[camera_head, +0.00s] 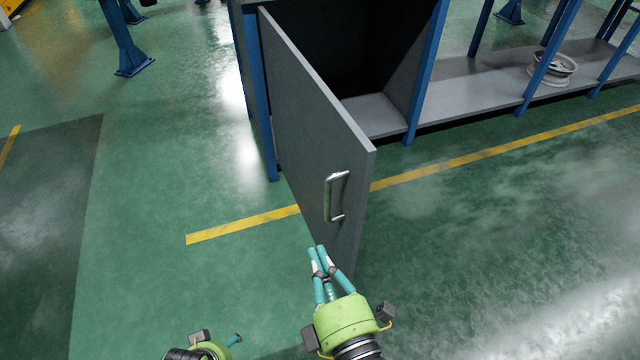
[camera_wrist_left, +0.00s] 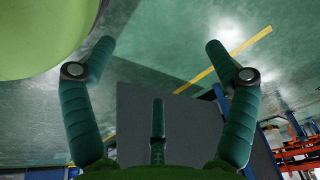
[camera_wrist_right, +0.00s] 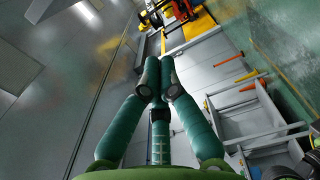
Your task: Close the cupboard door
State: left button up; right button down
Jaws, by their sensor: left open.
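The grey cupboard door (camera_head: 305,125) stands open, swung out from the cupboard's left blue post toward me. Its outer face, with a silver bar handle (camera_head: 336,196), is turned to me. My right gripper (camera_head: 316,254) is below the handle in the head view, its tips overlapping the door's lower part; I cannot tell whether they touch it. Its fingers (camera_wrist_right: 158,76) are together with nothing seen between them. My left gripper (camera_wrist_left: 158,46) is open and empty, low at the bottom edge of the head view, left of the right one. A grey panel, likely the door (camera_wrist_left: 180,125), lies beyond it.
The cupboard interior (camera_head: 375,50) is dark, with a grey bottom shelf (camera_head: 375,115). To the right, a wheel rim (camera_head: 552,68) sits on a low shelf between blue posts. A yellow line (camera_head: 245,224) crosses the green floor. The floor left of the door is clear.

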pick_arm(q)
jog(key=s+f+p, duration=0.3)
jog(key=f, duration=0.4)
jog(key=shift+s+a+f+g, duration=0.2)
jog(key=shift+a+f+g, duration=0.1)
jog(key=shift+g, duration=0.1)
pick_arm(e)
jog(key=w+d, duration=0.1)
jog(key=w, duration=1)
jog(key=shift+w, duration=0.25)
jog(key=shift+d+f, duration=0.1)
